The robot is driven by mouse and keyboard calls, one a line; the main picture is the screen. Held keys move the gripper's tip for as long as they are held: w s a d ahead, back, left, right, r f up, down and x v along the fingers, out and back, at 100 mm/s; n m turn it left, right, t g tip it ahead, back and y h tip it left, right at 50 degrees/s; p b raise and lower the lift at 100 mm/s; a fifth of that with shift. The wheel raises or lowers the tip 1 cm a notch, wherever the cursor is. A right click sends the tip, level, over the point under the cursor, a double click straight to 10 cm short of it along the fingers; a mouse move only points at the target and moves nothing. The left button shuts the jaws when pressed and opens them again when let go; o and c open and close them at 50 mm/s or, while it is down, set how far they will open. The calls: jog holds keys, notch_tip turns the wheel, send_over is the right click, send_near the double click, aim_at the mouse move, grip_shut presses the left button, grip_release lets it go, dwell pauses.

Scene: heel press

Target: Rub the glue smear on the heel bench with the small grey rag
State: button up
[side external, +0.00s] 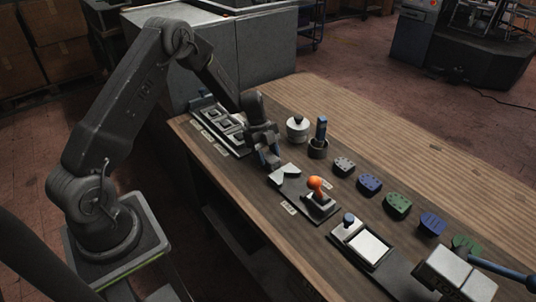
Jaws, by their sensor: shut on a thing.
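My gripper (270,160) points down over the near-middle part of the wooden heel bench (350,115). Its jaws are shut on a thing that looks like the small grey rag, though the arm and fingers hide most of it. A pale grey-green piece (286,172) shows right below and beside the fingertips; I cannot tell whether it is part of the rag or a separate piece on the dark plate. I cannot make out the glue smear in this view.
An orange-knobbed tool (315,184) stands close to the right of my gripper. A white lidded pot (297,128) and a blue-handled brush in a cup (319,138) stand behind. Several heel blocks (398,204) line the bench. The far bench surface is clear.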

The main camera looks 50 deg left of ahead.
aim_at(255, 172)
jog(key=shift+s, duration=2.8)
notch_tip(255, 172, up, 8)
jog(key=shift+w+r, duration=0.1)
jog(key=shift+w, duration=0.05)
